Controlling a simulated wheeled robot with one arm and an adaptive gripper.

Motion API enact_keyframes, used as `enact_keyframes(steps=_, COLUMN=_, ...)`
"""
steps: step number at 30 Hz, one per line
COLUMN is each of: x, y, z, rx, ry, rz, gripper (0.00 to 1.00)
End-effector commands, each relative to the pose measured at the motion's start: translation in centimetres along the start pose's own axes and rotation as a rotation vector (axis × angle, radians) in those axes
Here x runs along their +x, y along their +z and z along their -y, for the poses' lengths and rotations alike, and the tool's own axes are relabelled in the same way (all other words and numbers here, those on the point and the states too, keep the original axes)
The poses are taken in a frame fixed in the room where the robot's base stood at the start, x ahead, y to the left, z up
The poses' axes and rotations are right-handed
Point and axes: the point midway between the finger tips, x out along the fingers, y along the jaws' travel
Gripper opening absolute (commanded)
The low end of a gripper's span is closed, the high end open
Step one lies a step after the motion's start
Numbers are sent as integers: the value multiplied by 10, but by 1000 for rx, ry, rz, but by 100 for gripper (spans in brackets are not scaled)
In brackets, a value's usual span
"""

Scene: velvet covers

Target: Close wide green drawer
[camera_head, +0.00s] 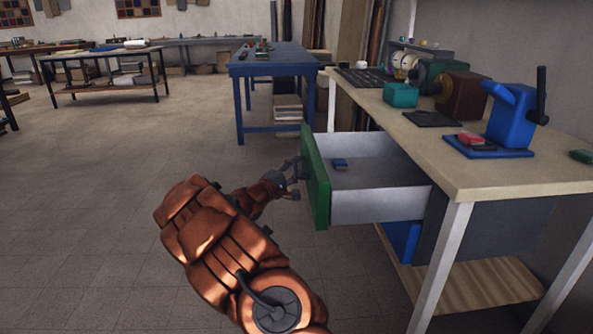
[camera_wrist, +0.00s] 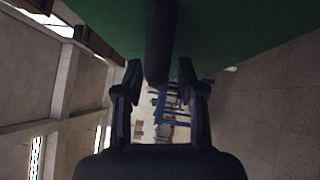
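The wide green drawer (camera_head: 316,178) is pulled out from under the workbench, with its green front towards the left and grey metal sides. My gripper (camera_head: 292,176) is at the outer face of the green front. In the wrist view the green front (camera_wrist: 245,30) fills the top, and a dark bar-like handle (camera_wrist: 161,45) reaches down between the fingers. My gripper (camera_wrist: 162,92) is open there, with visible gaps on both sides of the handle. Whether a finger touches the front is unclear.
The workbench top (camera_head: 455,165) carries a blue press (camera_head: 511,115), a teal box (camera_head: 401,95) and other tools. A blue table (camera_head: 272,62) stands behind. The floor (camera_head: 90,220) to the left is clear.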

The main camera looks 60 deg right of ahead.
Motion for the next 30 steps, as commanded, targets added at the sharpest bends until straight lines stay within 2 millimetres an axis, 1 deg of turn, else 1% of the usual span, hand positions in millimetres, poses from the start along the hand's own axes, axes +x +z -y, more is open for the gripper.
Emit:
enact_keyframes(steps=8, x=1, y=0, z=0, rx=0, ry=0, rz=0, gripper=39)
enact_keyframes(steps=18, x=1, y=0, z=0, rx=0, ry=0, rz=0, gripper=5)
enact_keyframes(steps=20, x=1, y=0, z=0, rx=1, ry=0, rz=0, gripper=0)
enact_keyframes(steps=30, x=1, y=0, z=0, rx=1, ry=1, rz=0, gripper=0)
